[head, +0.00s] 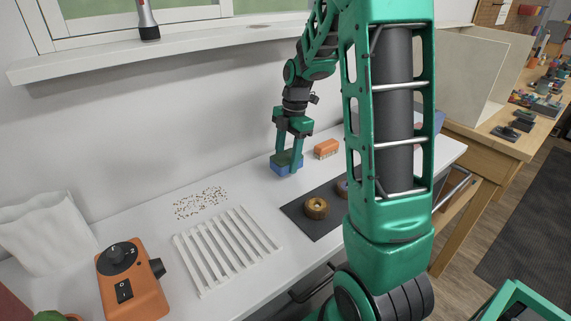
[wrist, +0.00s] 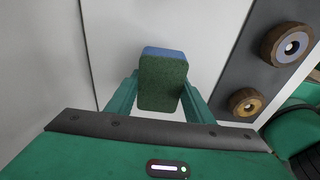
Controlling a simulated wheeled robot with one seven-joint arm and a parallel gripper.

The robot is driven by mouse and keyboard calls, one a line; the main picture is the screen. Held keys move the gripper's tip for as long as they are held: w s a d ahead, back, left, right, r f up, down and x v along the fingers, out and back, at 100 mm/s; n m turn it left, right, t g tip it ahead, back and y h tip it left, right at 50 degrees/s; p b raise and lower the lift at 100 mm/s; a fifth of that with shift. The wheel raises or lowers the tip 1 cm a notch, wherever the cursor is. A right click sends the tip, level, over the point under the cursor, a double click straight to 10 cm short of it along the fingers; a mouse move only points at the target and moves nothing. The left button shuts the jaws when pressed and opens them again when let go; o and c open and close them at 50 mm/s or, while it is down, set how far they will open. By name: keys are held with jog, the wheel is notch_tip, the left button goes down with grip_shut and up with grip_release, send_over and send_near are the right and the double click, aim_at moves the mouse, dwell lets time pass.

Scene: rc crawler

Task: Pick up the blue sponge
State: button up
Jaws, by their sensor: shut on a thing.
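The blue sponge (head: 287,168) has a dark green scouring side. It sits between the fingers of my gripper (head: 288,158), over the white bench top near the wall. In the wrist view the sponge (wrist: 163,82) shows its green face toward the camera, with a strip of blue at its far end. The two green fingers of my gripper (wrist: 160,98) press on its left and right sides, so the gripper is shut on it. Whether the sponge touches the bench or is slightly above it, I cannot tell.
An orange brush-like block (head: 326,149) lies right of the sponge. A dark mat (head: 318,222) holds wheels such as a brown one (head: 316,207). A white slatted rack (head: 228,249), scattered small bits (head: 201,202) and an orange device (head: 132,283) lie left. The wall is close behind.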

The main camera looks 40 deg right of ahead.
aim_at(283, 158)
jog(key=r, duration=0.1)
jog(key=a+r, duration=0.1)
jog(key=r, duration=0.1)
jog(key=shift+s+a+r, duration=0.1)
jog(key=shift+a+r, duration=0.05)
jog(key=s+a+r, duration=0.2)
jog(key=a+r, duration=0.4)
jog(key=a, duration=0.4)
jog(key=shift+s, duration=0.2)
jog(key=shift+o, duration=0.3)
